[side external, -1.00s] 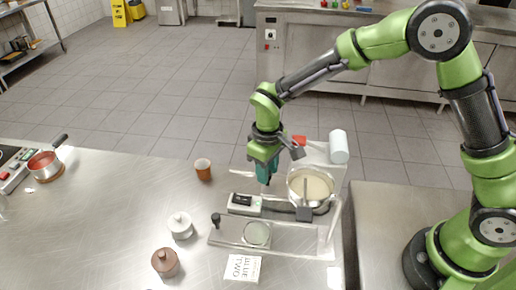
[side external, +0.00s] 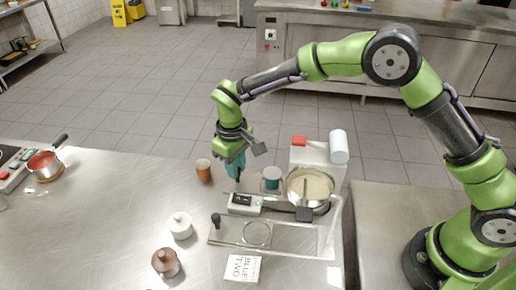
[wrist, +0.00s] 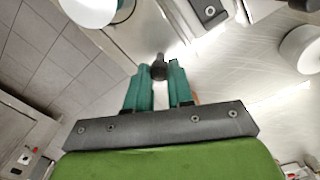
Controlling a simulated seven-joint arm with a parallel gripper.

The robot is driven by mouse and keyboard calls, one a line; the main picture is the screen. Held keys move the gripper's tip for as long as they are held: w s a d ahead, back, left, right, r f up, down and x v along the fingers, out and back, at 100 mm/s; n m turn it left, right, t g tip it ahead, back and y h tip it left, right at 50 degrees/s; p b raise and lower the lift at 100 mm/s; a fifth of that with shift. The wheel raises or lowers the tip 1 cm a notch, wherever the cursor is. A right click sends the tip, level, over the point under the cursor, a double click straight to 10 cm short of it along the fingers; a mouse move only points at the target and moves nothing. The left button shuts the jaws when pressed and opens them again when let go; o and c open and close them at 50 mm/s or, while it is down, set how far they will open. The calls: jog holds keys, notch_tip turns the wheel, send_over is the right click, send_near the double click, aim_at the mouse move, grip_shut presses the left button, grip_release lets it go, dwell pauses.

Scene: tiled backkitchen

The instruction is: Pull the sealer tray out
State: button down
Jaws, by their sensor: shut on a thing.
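My gripper (side external: 237,178) is at the back left of the sealer, pointing down. In the wrist view its teal fingers (wrist: 158,78) are shut on a dark knob (wrist: 158,65). A teal cup (side external: 271,174) stands in a clear holder to the right of my gripper. The sealer's base has a metal front plate (side external: 230,238) with a round opening (side external: 257,234) and a separate black knob (side external: 216,219) at its left end. A control box (side external: 244,203) sits between the two knobs. How the held knob joins the tray is hard to see.
A pot of pale mix (side external: 310,183) stands right of the teal cup. A brown cup (side external: 203,168) is close to the left of my gripper. A white jar (side external: 180,225), a brown jar (side external: 166,263) and a printed card (side external: 243,268) are in front.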

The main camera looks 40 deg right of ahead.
jog(key=shift+w+a, duration=0.75)
jog(key=shift+w, duration=0.1)
jog(key=c, duration=1)
grip_release()
jog(key=shift+s, duration=0.1)
notch_tip(320, 180, up, 17)
jog(key=shift+a, duration=0.25)
jog(key=shift+s, duration=0.1)
